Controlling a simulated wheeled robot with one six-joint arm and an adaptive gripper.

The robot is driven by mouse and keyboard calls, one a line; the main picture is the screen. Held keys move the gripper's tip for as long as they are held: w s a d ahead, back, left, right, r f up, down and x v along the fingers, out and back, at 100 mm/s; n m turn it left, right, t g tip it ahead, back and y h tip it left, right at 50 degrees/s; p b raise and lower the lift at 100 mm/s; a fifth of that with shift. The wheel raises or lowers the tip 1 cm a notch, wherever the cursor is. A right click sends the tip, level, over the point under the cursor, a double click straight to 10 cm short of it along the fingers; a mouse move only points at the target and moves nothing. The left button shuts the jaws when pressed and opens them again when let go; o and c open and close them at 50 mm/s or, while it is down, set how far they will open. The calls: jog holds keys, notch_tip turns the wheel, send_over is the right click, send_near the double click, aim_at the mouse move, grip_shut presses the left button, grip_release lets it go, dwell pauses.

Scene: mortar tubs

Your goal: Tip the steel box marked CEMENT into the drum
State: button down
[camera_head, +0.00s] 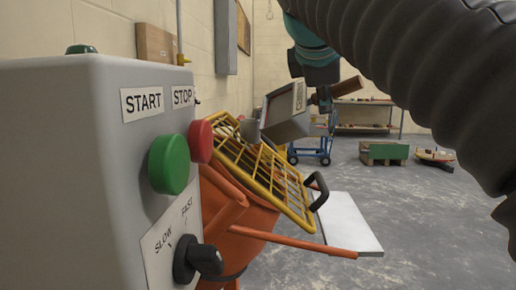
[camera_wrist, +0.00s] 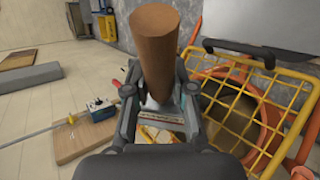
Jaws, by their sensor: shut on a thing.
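The steel box (camera_head: 283,127), with a partly readable label on its side, is steeply tilted in the head view, behind and above the yellow grid. My gripper (camera_head: 322,98) is shut on its brown handle (camera_head: 346,88). In the wrist view the handle (camera_wrist: 156,45) stands between the fingers of my gripper (camera_wrist: 158,98); the box body is not clear there. The orange drum (camera_head: 250,220) is partly hidden by the control box. Its mouth shows behind the yellow grid (camera_wrist: 262,108) at right in the wrist view. I cannot tell whether anything leaves the box.
A grey control box (camera_head: 75,160) with green and red buttons and a knob fills the near left. A pale board (camera_head: 345,225) lies right of the drum. A blue trolley (camera_head: 318,148) and a green crate (camera_head: 384,152) stand farther back.

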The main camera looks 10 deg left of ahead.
jog(key=shift+s+a+r+n+t+h, duration=0.3)
jog(key=shift+s+a+r+t+h, duration=0.25)
jog(key=shift+r+t, duration=0.35)
dwell(0.6)
jog(key=shift+s+a+r+n+t+h+b, duration=0.3)
jog(key=shift+s+a+r+t+h+b, duration=0.15)
jog(key=shift+t+b, duration=0.2)
dwell(0.4)
jog(key=shift+a, duration=0.1)
jog(key=shift+s+a, duration=0.2)
jog(key=shift+s, duration=0.05)
jog(key=shift+s+a+r+n+t+h+b, duration=0.3)
jog(key=shift+s+a+t+b, duration=0.35)
jog(key=shift+b, duration=0.15)
jog(key=s+a+r+n+t+h+p, duration=0.1)
jog(key=s+a+r+t, duration=0.1)
jog(key=r, duration=0.5)
jog(key=s+a+r+n+t+p, duration=0.2)
jog(key=r+t, duration=0.2)
jog(key=r, duration=0.3)
jog(key=shift+s+a+r+n+h, duration=0.25)
jog(key=shift+s+a+n+h, duration=0.05)
jog(key=shift+s+a+h, duration=0.1)
dwell(2.8)
